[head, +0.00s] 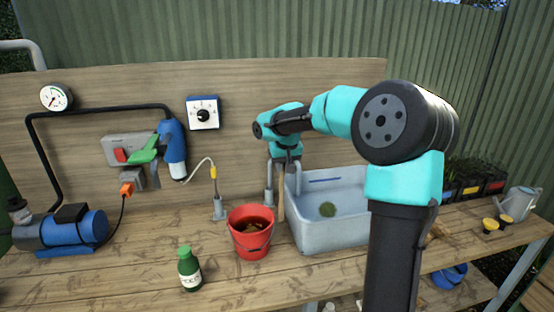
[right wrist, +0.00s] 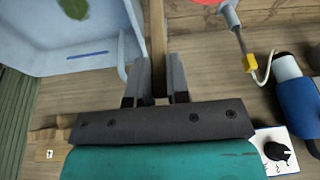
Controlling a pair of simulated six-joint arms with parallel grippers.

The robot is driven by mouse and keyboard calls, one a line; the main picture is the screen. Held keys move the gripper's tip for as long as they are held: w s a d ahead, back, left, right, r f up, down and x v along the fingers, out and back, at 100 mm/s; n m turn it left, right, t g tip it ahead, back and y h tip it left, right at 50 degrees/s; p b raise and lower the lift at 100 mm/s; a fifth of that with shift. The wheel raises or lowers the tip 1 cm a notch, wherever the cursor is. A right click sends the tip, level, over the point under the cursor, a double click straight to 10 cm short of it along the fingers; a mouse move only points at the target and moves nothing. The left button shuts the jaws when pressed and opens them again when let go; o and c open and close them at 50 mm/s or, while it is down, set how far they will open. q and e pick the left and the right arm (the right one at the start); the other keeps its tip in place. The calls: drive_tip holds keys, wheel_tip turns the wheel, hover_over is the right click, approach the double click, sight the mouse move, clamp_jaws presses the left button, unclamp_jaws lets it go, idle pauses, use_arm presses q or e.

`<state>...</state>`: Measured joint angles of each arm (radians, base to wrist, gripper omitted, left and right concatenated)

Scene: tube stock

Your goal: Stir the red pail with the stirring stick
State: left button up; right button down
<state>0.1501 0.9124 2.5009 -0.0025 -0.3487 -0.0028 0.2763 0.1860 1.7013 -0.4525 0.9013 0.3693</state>
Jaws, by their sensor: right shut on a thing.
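The red pail (head: 237,238) stands upright on the wooden bench, with dark contents inside. A sliver of its red rim shows at the top of the right wrist view (right wrist: 205,3). My right gripper (head: 285,165) is shut on the stirring stick (head: 281,203), a thin brown wooden stick that hangs roughly upright. The stick is to the right of the pail in the head view, by the left end of the basin and apart from the pail. In the right wrist view the stick (right wrist: 158,40) runs between the two fingers (right wrist: 158,82). My left gripper is out of view.
A small green bottle (head: 189,268) stands front left. A blue pump (head: 75,228) is at far left. The bench front is mostly clear.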

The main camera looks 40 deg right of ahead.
drive_tip(key=s+a+f+m, duration=0.2)
drive_tip(key=s, duration=2)
drive_tip(key=w+d+r+n+y, duration=0.1)
drive_tip(key=w+d+r+n, duration=0.1)
drive_tip(key=w+r, duration=0.75)
drive_tip(key=w+a+r, duration=0.1)
drive_tip(key=w+a, duration=0.1)
drive_tip(key=w, duration=0.7)
drive_tip(key=w+a+m, duration=0.1)
drive_tip(key=w+a, duration=0.2)
drive_tip(key=w, duration=0.6)
drive_tip(key=shift+w+a+r+y, duration=0.15)
drive_tip(key=shift+a+r+y, duration=0.2)
drive_tip(key=shift+y, duration=0.05)
drive_tip(key=shift+f, duration=0.1)
